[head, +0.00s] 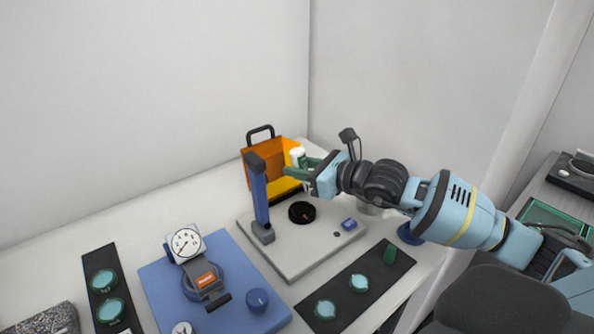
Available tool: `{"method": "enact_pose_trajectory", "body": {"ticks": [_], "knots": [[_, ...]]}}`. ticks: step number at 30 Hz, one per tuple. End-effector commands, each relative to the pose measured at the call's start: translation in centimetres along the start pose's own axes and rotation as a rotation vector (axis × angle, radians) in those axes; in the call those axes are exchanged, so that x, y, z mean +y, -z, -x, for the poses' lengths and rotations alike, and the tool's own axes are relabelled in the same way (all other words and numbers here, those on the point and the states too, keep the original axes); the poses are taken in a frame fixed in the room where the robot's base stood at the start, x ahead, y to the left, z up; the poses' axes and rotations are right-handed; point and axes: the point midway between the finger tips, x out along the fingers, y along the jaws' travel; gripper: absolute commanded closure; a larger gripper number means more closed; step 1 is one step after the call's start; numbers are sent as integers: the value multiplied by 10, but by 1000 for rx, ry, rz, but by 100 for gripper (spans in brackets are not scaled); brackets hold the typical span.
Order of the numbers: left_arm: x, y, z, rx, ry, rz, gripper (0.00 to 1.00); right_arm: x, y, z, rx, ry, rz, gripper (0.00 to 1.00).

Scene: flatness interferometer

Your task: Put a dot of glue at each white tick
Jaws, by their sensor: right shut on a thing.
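My right gripper (298,170) reaches in from the right, high over the grey base plate and in front of the orange housing. It is shut on a small white and green bottle (298,154), which looks like the glue. The bottle stands roughly upright; its lower end is hidden by the fingers. Below it, a black round holder (301,212) sits on the grey base plate (292,262). No white ticks can be made out at this size. My left gripper is not in view.
A blue post (259,195) rises from the grey plate, close left of the gripper. An orange housing (268,158) stands behind. A blue plate with a dial gauge (187,243) is at left. Dark trays with teal discs (325,309) (104,280) lie in front and far left.

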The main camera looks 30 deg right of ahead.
Motion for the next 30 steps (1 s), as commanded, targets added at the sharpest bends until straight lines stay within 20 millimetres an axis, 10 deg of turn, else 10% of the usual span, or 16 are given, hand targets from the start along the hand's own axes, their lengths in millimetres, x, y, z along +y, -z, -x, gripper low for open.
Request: {"method": "enact_pose_trajectory", "body": {"ticks": [30], "knots": [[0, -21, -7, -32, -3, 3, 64, 2, 31, 1, -34, -25, 135, 93]]}}
